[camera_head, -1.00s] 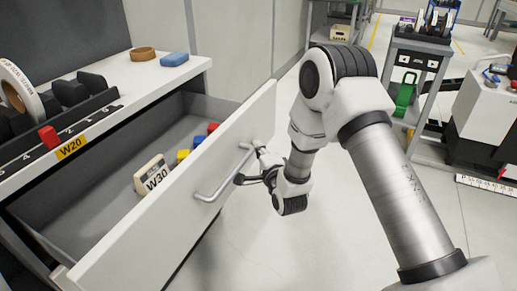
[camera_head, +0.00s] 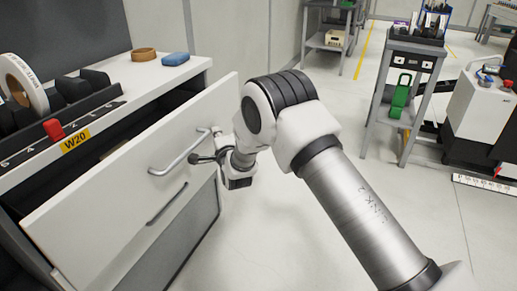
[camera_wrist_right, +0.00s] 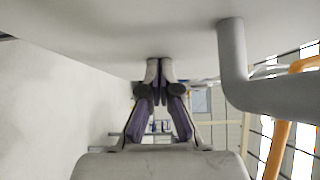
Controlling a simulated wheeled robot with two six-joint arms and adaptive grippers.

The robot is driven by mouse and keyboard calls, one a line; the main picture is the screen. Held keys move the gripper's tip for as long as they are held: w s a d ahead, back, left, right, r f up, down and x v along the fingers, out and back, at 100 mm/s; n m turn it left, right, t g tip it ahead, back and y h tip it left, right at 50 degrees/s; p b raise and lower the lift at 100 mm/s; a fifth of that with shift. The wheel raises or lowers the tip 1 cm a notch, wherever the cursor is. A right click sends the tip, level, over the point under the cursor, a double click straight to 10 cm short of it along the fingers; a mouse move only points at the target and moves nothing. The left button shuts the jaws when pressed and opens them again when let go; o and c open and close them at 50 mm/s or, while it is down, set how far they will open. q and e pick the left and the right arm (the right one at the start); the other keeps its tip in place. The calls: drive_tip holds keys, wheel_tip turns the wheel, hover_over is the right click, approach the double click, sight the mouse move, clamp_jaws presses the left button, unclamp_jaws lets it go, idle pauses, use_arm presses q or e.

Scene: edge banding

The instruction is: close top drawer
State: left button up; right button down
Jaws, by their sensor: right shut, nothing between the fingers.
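My right gripper (camera_head: 198,158) is at the drawer front by the right end of the handle, fingers shut and empty. In the right wrist view its fingertips (camera_wrist_right: 160,68) meet at or very near the white front, with the handle bar (camera_wrist_right: 232,60) apart on the right. The drawer's contents are hidden. My left gripper is not in view.
A lower drawer (camera_head: 168,204) sits below. A grey cart (camera_head: 408,70) stands back right; the floor between is clear.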

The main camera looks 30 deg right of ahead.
drive_tip(key=w+a, duration=0.2)
drive_tip(key=w, duration=0.1)
drive_tip(key=w+a+b, duration=0.1)
drive_tip(key=w+a, duration=0.1)
drive_tip(key=w+a+b, duration=0.1)
drive_tip(key=w+a, duration=0.1)
drive_tip(key=w, duration=0.1)
drive_tip(key=shift+w+a+f, duration=0.15)
drive_tip(key=shift+w+a, duration=0.15)
drive_tip(key=shift+a, duration=0.1)
drive_tip(key=shift+w+a+b, duration=0.3)
drive_tip(key=shift+w+b, duration=0.05)
drive_tip(key=shift+w, duration=0.05)
drive_tip(key=shift+r, duration=0.4)
drive_tip(key=shift+r, duration=0.15)
